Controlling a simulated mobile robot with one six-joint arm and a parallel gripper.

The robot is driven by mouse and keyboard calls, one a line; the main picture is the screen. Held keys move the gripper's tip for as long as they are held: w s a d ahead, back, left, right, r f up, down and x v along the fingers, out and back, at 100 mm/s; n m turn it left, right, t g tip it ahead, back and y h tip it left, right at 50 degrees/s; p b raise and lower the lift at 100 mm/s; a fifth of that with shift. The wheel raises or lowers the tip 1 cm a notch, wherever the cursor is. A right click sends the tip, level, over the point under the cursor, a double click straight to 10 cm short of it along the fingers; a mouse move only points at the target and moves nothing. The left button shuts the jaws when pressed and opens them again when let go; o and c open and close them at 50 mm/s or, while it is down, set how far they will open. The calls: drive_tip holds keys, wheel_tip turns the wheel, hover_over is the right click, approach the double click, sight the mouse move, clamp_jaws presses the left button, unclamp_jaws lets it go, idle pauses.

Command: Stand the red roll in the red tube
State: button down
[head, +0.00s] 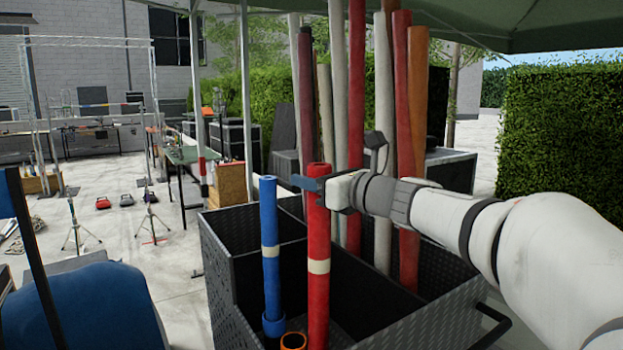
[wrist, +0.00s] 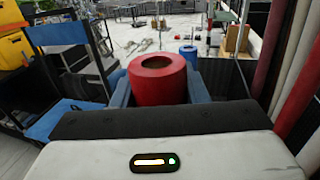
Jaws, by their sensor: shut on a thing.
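The red roll (head: 317,240) is a long, hollow red cylinder with a pale band, standing upright in the black cart. My gripper (head: 309,185) is shut on it near its top, with blue fingers on either side. In the wrist view the roll's open red top (wrist: 158,82) shows between the fingers. The roll's lower end meets the bottom picture edge, so I cannot tell whether it is inside a tube. I cannot make out the red tube.
A blue roll (head: 270,230) stands in a blue tube (head: 273,325) to the left. An orange-rimmed tube (head: 293,341) is between the rolls at the bottom. Tall rolls (head: 356,110) stand close behind. The cart's walls (head: 225,290) surround them.

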sight(314, 218)
drive_tip(key=shift+f+b, duration=3.1)
drive_tip(key=shift+f, duration=0.4)
drive_tip(key=shift+f+b, duration=0.35)
drive_tip(key=c, duration=0.7)
unclamp_jaws()
drive_tip(key=shift+c, duration=0.2)
